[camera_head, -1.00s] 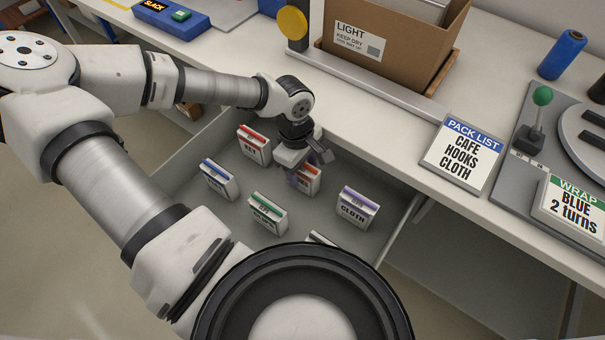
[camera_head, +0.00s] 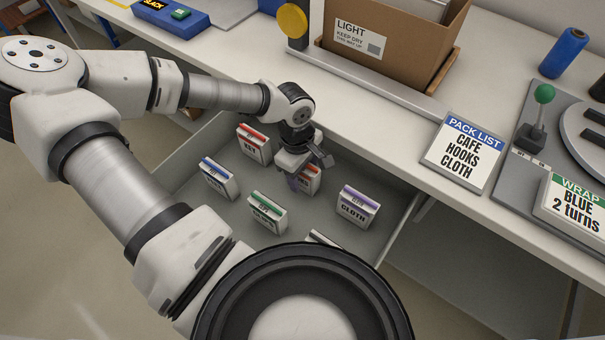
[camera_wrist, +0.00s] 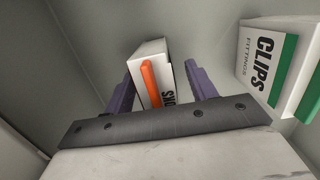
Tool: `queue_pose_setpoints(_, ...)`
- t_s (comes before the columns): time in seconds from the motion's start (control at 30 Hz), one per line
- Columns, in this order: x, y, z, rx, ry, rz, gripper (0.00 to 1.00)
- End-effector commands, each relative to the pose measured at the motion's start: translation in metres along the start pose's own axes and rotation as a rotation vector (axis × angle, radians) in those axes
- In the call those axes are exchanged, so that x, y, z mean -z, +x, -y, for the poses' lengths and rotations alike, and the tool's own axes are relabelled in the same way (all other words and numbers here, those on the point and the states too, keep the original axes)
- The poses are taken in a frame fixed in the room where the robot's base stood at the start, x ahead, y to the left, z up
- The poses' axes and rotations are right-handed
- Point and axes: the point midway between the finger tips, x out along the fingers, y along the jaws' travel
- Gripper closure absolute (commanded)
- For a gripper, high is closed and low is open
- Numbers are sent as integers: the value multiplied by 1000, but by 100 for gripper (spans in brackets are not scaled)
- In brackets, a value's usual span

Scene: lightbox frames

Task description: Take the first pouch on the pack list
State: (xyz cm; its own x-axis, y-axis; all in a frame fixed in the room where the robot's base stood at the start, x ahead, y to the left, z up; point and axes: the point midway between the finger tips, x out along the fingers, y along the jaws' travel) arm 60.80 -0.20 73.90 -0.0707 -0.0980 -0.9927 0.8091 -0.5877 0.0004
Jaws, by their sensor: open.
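The pack list card (camera_head: 464,152) reads CAFE, HOOKS, CLOTH. Several white pouches stand in an open grey drawer (camera_head: 330,222). My gripper (camera_head: 294,182) is open and low in the drawer, over an orange-striped pouch (camera_head: 309,180). In the wrist view, that pouch (camera_wrist: 152,62) stands between the two purple fingers (camera_wrist: 162,75). The green-striped pouch (camera_head: 267,213) reads CLIPS, FITTINGS in the wrist view (camera_wrist: 262,62). A purple-striped pouch (camera_head: 356,208) reads CLOTH.
A red-striped pouch (camera_head: 254,145) and a blue-striped pouch (camera_head: 218,180) stand on the left of the drawer. Another pouch (camera_head: 323,238) is mostly hidden behind my own body. A cardboard box (camera_head: 400,45) and a WRAP card (camera_head: 574,208) are on the bench.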

Motion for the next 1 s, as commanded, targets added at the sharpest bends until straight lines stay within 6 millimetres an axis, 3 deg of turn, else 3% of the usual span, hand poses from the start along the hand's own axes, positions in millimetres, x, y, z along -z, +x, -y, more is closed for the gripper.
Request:
queue_pose_setpoints(0.33, 0, 1, 0, 0, 0, 0, 44)
queue_pose_setpoints(0.7, 0, 1, 0, 0, 0, 0, 91)
queue_pose_setpoints(1.0, 0, -1, 0, 0, 0, 0, 93)
